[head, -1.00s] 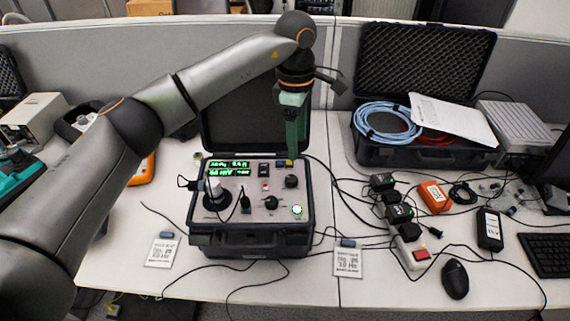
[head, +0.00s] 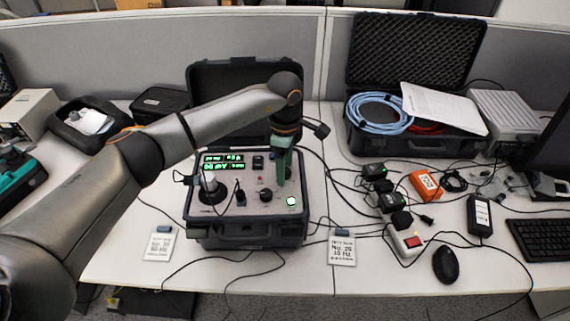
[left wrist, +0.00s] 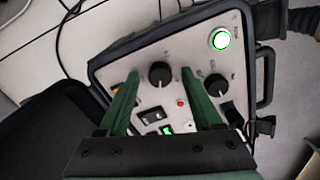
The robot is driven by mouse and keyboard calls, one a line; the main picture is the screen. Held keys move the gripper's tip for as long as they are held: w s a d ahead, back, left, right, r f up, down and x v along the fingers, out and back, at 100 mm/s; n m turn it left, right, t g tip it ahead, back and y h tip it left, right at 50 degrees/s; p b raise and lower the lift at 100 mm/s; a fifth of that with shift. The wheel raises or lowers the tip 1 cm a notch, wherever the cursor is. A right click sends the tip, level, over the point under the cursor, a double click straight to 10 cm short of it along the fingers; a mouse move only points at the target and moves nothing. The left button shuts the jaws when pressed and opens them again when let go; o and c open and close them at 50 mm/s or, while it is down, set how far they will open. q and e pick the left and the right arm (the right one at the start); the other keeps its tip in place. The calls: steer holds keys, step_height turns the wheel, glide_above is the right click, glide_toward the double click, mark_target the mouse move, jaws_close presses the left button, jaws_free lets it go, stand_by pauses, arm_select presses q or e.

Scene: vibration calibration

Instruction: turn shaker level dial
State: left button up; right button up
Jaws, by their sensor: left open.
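The shaker unit (head: 250,232) is an open black case with a grey control panel. It has green lit displays (head: 222,162), a lit green-ringed button (head: 291,202) and black dials. One dial (head: 265,195) shows left of the button; it also shows in the left wrist view (left wrist: 216,84). The other dial (left wrist: 160,73) lies between the fingertips in the left wrist view and is mostly hidden by the gripper in the head view. My left gripper (head: 281,179) is open, its green fingers pointing down over the panel. I cannot tell whether they touch the dial. Dial labels are unreadable.
A silver cylinder (head: 210,186) and cable plugs stand on the panel's left. The raised case lid (head: 225,85) is behind my arm. Cables, a power strip (head: 406,241) and an open case (head: 415,50) lie right. Printed cards (head: 342,250) lie in front.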

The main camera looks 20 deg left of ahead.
arm_select(q)
steer(key=shift+c, duration=0.3)
jaws_close()
stand_by(0.3)
